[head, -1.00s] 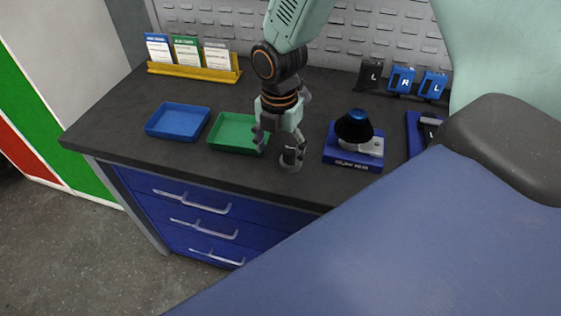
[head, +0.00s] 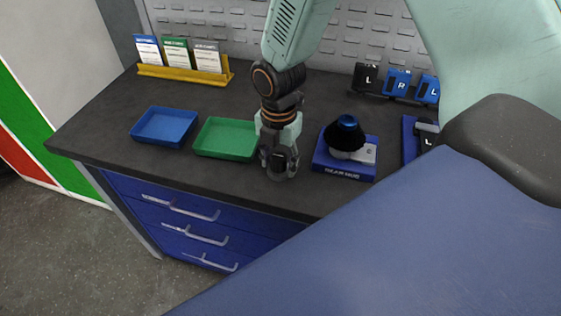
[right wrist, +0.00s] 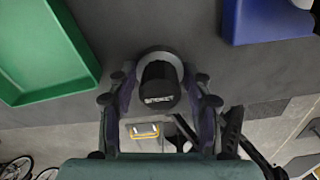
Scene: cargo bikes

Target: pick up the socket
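The socket (right wrist: 160,88) is a short dark cylinder with pale lettering, standing in a round grey base (right wrist: 148,56) on the dark worktop. My right gripper (right wrist: 161,100) is open, with one finger on each side of the socket and a gap visible on both sides. In the head view, my right gripper (head: 279,168) points down at the worktop and mostly hides the socket. My left gripper is not in view.
A green tray (head: 227,139) is close left of the gripper, with a blue tray (head: 164,126) beyond it. A blue stand (head: 343,172) with a black domed part (head: 345,134) is close on the right. Cards in a yellow holder (head: 184,74) stand at the back.

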